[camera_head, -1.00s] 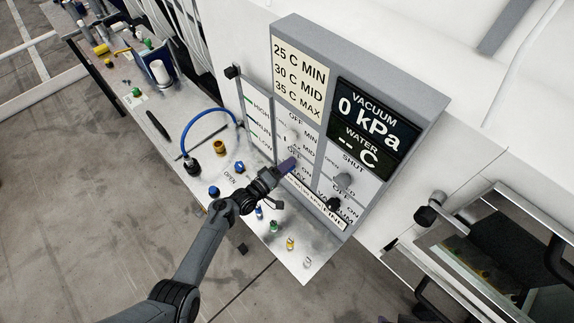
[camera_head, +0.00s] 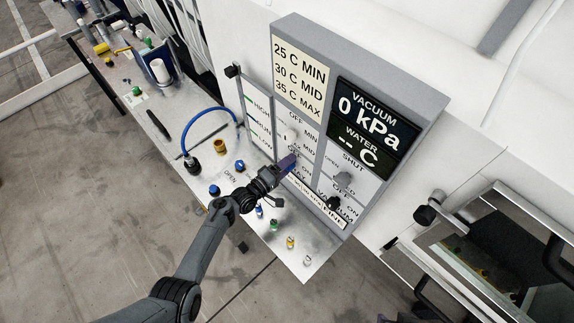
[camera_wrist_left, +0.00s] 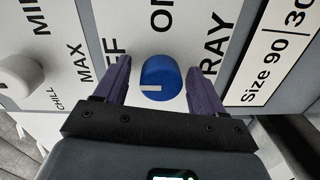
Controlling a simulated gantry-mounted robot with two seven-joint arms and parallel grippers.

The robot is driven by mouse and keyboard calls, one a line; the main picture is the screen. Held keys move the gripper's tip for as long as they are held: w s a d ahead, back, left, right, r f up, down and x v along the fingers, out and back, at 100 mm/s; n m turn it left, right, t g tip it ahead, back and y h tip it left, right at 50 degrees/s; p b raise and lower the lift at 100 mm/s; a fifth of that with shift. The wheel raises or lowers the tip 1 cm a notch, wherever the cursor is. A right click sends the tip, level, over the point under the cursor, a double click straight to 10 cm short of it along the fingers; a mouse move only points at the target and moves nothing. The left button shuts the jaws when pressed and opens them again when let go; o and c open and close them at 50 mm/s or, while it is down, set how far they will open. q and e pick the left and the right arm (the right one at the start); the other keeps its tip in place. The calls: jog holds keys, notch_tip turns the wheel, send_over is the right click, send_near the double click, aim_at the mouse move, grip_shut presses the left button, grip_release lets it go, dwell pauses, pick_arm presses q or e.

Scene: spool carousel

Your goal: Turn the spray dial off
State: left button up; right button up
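The blue spray dial (camera_wrist_left: 161,79) sits on the panel in the left wrist view, beside lettering that ends in "RAY" and partly covered "OFF" and "ON" marks. A white line on its face runs to its left edge. My left gripper (camera_wrist_left: 161,82) is open, with one purple finger on each side of the dial and a gap on both sides. In the head view my left gripper (camera_head: 287,163) is at the lower left of the panel (camera_head: 437,100) and hides the dial. A purple tip at the bottom edge may be my right gripper (camera_head: 382,319); its state cannot be seen.
A white knob (camera_wrist_left: 20,76) is left of the dial in the wrist view. A grey knob (camera_head: 344,180) and a black knob (camera_head: 334,204) are to the right on the panel. Small coloured fittings, a blue hose (camera_head: 205,113) and a brass ring (camera_head: 220,147) lie on the metal bench (camera_head: 305,265).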

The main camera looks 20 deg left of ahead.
pick_arm(q)
jog(key=shift+s, duration=0.1)
jog(key=v, duration=1)
jog(key=shift+s, duration=0.3)
jog(key=shift+a, duration=0.15)
